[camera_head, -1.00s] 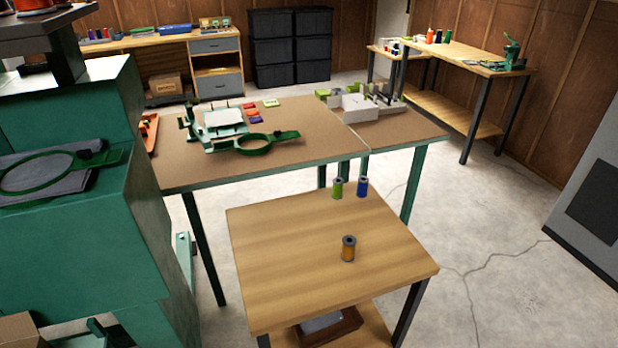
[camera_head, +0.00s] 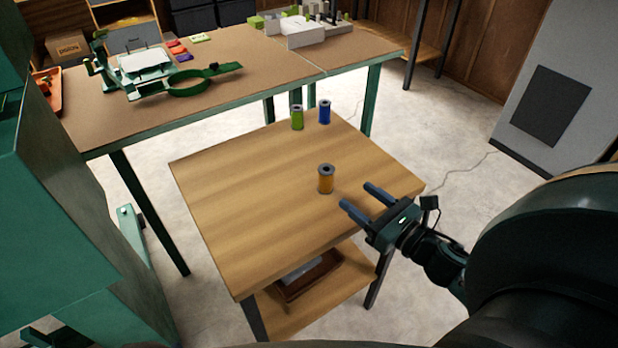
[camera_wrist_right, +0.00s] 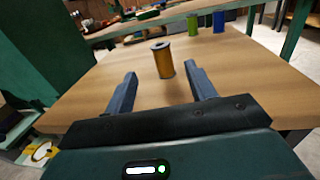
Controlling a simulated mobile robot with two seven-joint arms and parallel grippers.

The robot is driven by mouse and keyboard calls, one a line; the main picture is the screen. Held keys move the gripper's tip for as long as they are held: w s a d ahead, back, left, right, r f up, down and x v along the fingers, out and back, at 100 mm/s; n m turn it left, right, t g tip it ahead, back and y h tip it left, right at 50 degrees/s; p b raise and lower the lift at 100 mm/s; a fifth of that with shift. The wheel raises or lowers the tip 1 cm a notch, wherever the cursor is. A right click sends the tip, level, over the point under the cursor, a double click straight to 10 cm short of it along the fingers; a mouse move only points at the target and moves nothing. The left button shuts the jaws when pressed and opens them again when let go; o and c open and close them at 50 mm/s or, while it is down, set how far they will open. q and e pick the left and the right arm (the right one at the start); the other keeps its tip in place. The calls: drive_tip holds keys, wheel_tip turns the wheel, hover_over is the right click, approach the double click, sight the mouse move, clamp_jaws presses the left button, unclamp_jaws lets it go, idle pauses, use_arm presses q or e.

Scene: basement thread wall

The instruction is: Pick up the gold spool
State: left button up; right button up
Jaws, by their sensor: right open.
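The gold spool (camera_head: 326,179) stands upright near the right part of the small wooden table (camera_head: 235,215). My right gripper (camera_head: 358,197) is open and empty, just right of the spool in the head view, with its fingers toward it. In the right wrist view the gold spool (camera_wrist_right: 163,60) stands ahead, beyond and between the two fingertips (camera_wrist_right: 163,76), not touching them.
A green spool (camera_head: 297,117) and a blue spool (camera_head: 324,112) stand at the table's far corner. Behind is a brown-topped bench (camera_head: 215,100) with a green hoop frame (camera_head: 185,88). A tray (camera_head: 305,275) lies on the lower shelf. The table's left part is bare.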

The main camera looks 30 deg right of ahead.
sight(329, 172)
drive_tip(key=p+x, duration=0.1)
drive_tip(key=x, duration=1.1)
drive_tip(key=shift+w+r+p, duration=0.15)
drive_tip(key=shift+w+p, duration=0.15)
drive_tip(key=shift+w, duration=0.15)
drive_tip(key=c, duration=1.1)
drive_tip(key=shift+r, duration=0.1)
